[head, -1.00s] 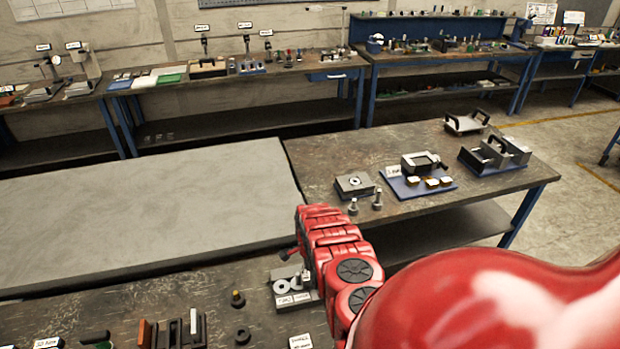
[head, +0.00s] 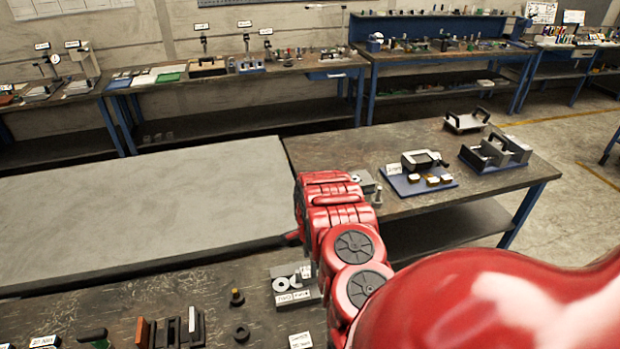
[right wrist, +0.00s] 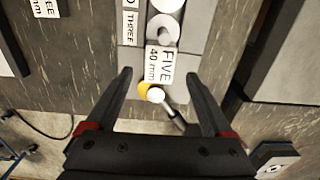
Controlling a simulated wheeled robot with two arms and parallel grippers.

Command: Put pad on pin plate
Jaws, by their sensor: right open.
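A light grey plate (head: 284,297) lies on the near bench in the head view, partly behind my right arm. It bears pale round discs and white labels. In the right wrist view the plate (right wrist: 196,42) shows pale discs (right wrist: 162,28) and labels, one reading FIVE 40 mm. I cannot tell which piece is the pad or which is the pin plate. My right gripper (right wrist: 157,74) is open, its two black fingers spread. A yellow and white knob with a dark stem (right wrist: 153,94) shows between the fingers; I see no grip on it. My left gripper is out of view.
Beyond is a bare grey surface (head: 150,205). The side bench holds a blue tray (head: 447,184) and handled metal fixtures.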

